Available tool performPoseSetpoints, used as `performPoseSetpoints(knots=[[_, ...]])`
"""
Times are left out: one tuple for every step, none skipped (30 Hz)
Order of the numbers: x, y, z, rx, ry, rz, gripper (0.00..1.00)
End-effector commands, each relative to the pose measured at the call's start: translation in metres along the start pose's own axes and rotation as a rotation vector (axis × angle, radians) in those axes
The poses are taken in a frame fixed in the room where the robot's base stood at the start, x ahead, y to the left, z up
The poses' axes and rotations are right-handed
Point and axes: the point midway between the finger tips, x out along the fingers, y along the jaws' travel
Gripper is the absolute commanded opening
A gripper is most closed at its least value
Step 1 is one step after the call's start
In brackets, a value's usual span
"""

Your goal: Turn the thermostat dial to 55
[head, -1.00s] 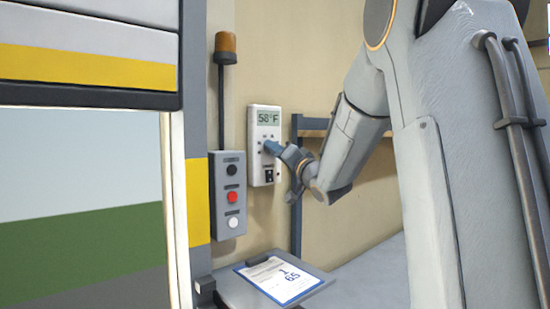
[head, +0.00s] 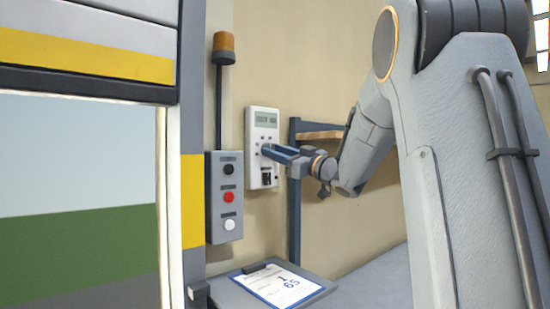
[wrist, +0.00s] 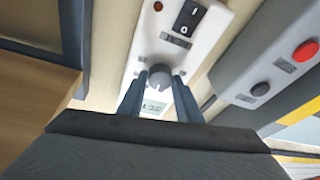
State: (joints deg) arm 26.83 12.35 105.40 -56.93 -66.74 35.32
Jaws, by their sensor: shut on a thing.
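The white thermostat (head: 258,178) hangs on the beige wall, with a small display (head: 266,118) on top whose digits are too faint to read now. Its round grey dial (wrist: 159,77) shows in the wrist view, with a black rocker switch (wrist: 189,15) on the same case. My gripper (head: 268,150) reaches in from the right in the head view and hides the dial there. In the wrist view, its two blue fingers (wrist: 158,86) stand on both sides of the dial, shut on it. The display, partly between the fingers, is upside down there.
A grey button box (head: 226,197) with black, red and white buttons is left of the thermostat, under an amber lamp (head: 224,45). A clipboard (head: 278,286) lies on a ledge below. A blue rack post (head: 295,215) stands close to my gripper's right.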

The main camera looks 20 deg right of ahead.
Motion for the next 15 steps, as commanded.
performPoseSetpoints(knots=[[0.0, 0.0008, 0.0003, -0.045, -0.001, -0.014, 0.09], [0.0, 0.0012, 0.0, -0.072, -0.003, -0.021, 0.09], [-0.0001, 0.0012, 0.0001, -0.109, -0.006, -0.032, 0.09], [0.0, 0.0014, 0.0, -0.135, -0.008, -0.04, 0.09], [0.0001, 0.0016, -0.0002, -0.163, -0.01, -0.048, 0.09], [0.0003, 0.0018, -0.0006, -0.199, -0.013, -0.059, 0.09], [0.0004, 0.0019, -0.0006, -0.226, -0.015, -0.067, 0.09], [0.0003, 0.0019, -0.0005, -0.253, -0.017, -0.076, 0.09], [0.0003, 0.0024, -0.0009, -0.289, -0.02, -0.086, 0.09], [0.0004, 0.0025, -0.0012, -0.318, -0.022, -0.095, 0.09], [0.0004, 0.0029, -0.0014, -0.344, -0.024, -0.102, 0.09], [0.0002, 0.003, -0.0013, -0.381, -0.027, -0.113, 0.09], [0.0003, 0.0032, -0.0016, -0.408, -0.029, -0.121, 0.09], [0.0004, 0.0034, -0.002, -0.435, -0.03, -0.129, 0.09], [0.0005, 0.0036, -0.0023, -0.472, -0.033, -0.14, 0.09]])
